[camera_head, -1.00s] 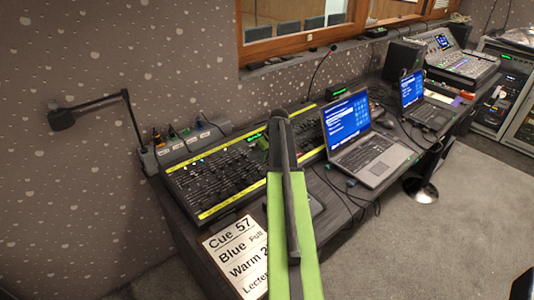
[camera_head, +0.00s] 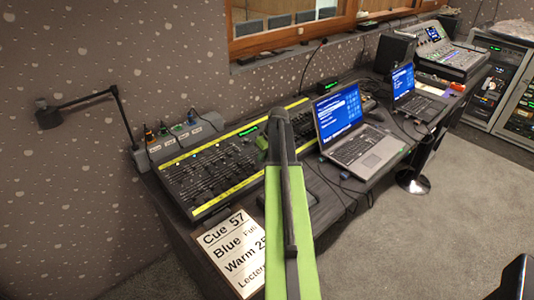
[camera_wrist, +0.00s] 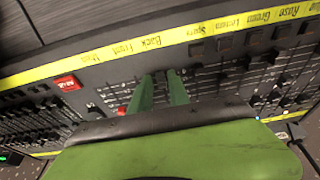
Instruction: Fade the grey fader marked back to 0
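The fader console (camera_head: 212,172) lies on the desk, with yellow label strips along its edges. In the wrist view a strip reads "Main", "Front", "Back" (camera_wrist: 151,42) and further names. My gripper (camera_wrist: 160,78) has two green fingers with a narrow gap between them, over the console just below the "Back" label. No knob is visible between the fingertips. The grey fader marked Back cannot be made out; the fingers and gripper body cover part of that area. A red knob (camera_wrist: 122,110) shows just left of the fingers. In the head view my gripper (camera_head: 262,142) is above the console.
A red button (camera_wrist: 68,82) sits on the console left of my gripper. Dark knobs (camera_wrist: 197,48) stand to the right. A cue sheet (camera_head: 235,250) lies at the desk's front. Two laptops (camera_head: 352,135) and a lamp (camera_head: 85,103) are nearby. Open carpet lies right.

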